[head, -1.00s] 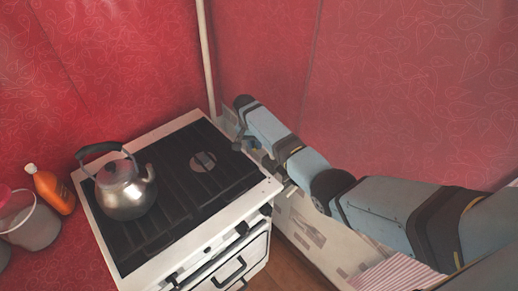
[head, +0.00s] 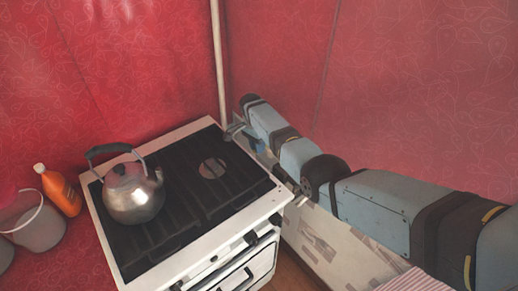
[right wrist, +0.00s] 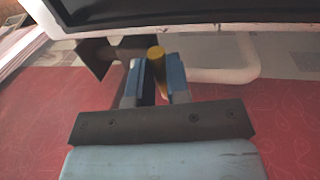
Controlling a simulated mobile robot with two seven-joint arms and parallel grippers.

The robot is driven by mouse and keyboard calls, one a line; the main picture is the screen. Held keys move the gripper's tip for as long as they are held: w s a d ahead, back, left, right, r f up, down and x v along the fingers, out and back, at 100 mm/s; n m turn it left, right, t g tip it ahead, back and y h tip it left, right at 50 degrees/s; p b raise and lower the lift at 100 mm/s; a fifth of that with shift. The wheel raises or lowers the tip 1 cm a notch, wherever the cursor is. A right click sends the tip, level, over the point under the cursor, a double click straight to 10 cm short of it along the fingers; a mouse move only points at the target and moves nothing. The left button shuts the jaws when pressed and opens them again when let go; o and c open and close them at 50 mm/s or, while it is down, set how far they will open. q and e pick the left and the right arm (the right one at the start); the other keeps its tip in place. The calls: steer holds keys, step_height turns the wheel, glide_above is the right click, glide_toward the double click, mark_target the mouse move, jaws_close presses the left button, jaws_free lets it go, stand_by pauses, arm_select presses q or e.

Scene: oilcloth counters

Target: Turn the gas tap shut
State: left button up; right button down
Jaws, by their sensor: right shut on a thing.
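The gas tap (right wrist: 157,54) shows in the right wrist view as a short brass-coloured piece with a rounded end, beside a brownish pipe (right wrist: 128,52) below the stove's white edge. My right gripper (right wrist: 160,72) is shut on the tap, with its blue fingers on either side of it. In the head view my right arm reaches from the right to the back right corner of the white stove (head: 242,205). The tap is hidden or too small to make out there. My left gripper is not in view.
A metal kettle (head: 133,198) stands on the left of the stove's dark top. An orange bottle (head: 62,190) and a pale bucket (head: 34,225) are left of the stove. A white vertical pipe (head: 217,60) runs up the red wall behind the stove's back corner.

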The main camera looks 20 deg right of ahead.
steer(key=shift+w+r, duration=0.1)
stand_by(0.4)
steer(key=c, duration=1.1)
jaws_free()
step_height(320, 180, up, 14)
steer(key=w, duration=0.2)
steer(key=shift+w+a+f+b, duration=0.25)
steer(key=shift+a+b, duration=0.05)
steer(key=shift+a, duration=0.1)
steer(key=shift+s+f, duration=0.1)
steer(key=shift+f, duration=0.05)
